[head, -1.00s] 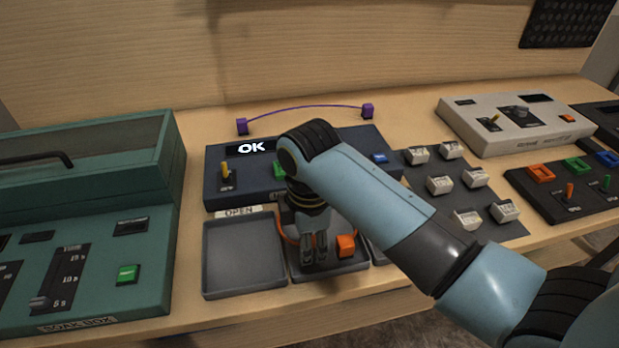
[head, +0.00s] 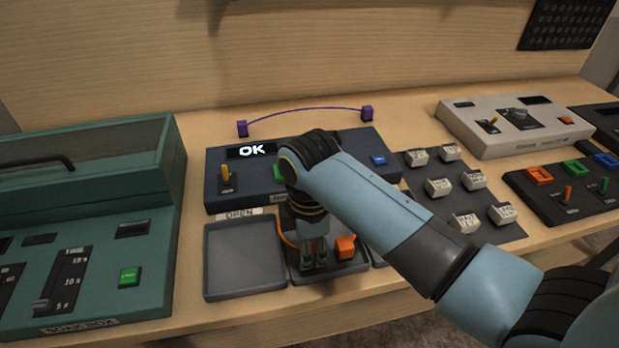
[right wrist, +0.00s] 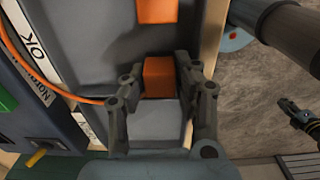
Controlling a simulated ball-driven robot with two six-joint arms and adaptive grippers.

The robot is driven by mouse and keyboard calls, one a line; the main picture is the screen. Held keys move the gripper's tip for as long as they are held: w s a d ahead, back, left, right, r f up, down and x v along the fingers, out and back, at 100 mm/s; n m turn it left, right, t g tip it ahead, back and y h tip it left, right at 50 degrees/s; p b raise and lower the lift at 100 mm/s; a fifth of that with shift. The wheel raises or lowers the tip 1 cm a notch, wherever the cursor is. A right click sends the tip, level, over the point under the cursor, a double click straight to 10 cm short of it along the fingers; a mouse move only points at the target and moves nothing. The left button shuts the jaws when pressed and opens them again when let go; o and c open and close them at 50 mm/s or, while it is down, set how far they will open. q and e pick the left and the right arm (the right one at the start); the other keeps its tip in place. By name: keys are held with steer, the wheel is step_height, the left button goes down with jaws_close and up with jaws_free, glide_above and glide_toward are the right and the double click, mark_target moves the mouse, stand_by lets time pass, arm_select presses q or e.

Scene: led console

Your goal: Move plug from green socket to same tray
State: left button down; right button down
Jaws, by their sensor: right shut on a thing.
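My right gripper (head: 314,262) points down over the middle tray (head: 300,279). In the right wrist view it is shut on an orange plug (right wrist: 158,78), which sits between its fingers at the tray. Whether the plug touches the tray floor is unclear. A second orange plug (head: 346,247) lies in the same tray, and it also shows in the right wrist view (right wrist: 157,10). An orange cable (right wrist: 60,92) curves beside them. A green square (head: 279,173) on the dark blue console is partly hidden by my arm. My left gripper (right wrist: 296,112) seems to show small at the right wrist view's edge.
The left tray (head: 243,290) is empty, with an OPEN label behind it. The console (head: 235,200) reads OK. A purple cable (head: 305,109) lies behind it. A teal box (head: 150,260) stands left; white blocks (head: 439,186) and a socket board (head: 535,190) stand right.

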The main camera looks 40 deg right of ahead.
steer(key=shift+f, duration=0.3)
stand_by(0.6)
steer(key=shift+f+p, duration=0.1)
steer(key=shift+p, duration=0.55)
steer(key=c, duration=0.9)
jaws_free()
steer(key=o, duration=0.5)
steer(key=shift+f, duration=0.1)
